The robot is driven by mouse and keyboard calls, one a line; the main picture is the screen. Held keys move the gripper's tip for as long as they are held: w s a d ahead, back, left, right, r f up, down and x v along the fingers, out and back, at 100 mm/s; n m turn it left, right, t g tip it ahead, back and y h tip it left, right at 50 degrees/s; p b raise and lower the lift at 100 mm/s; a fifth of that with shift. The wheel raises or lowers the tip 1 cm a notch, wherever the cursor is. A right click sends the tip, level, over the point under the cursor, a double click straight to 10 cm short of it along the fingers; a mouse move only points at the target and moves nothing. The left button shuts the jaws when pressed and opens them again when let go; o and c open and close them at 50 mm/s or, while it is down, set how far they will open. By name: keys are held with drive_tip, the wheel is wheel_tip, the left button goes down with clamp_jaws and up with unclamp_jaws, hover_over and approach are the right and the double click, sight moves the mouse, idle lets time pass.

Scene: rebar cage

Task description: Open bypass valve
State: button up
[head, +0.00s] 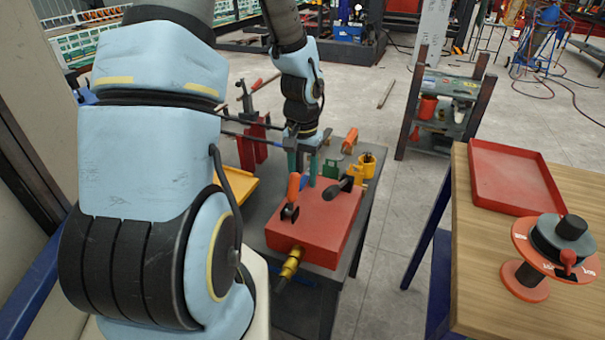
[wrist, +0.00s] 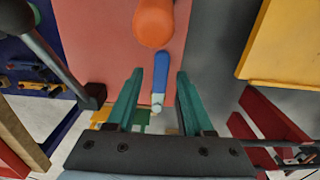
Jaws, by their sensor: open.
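A red box (head: 318,225) on a dark bench carries several lever handles; it also fills the upper middle of the wrist view (wrist: 105,40). One handle is orange (head: 293,187), one is black (head: 338,186), and a blue one (head: 305,181) is at the far edge, partly hidden by my gripper. No label shows which is the bypass valve. My gripper (head: 303,172) has green fingers, pointing down at the far side of the box. In the wrist view my gripper (wrist: 159,80) is open, with the blue lever (wrist: 161,70) between its fingers and gaps on both sides. The orange handle (wrist: 153,22) lies just beyond.
A brass fitting (head: 291,262) with a hose sticks out of the box front. Red clamps (head: 250,148) and a yellow tray (head: 245,186) are at left; a green block (head: 333,168) and yellow cup (head: 367,166) stand behind. A wooden table (head: 480,250) is at right.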

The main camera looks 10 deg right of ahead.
clamp_jaws()
idle(0.3)
idle(1.1)
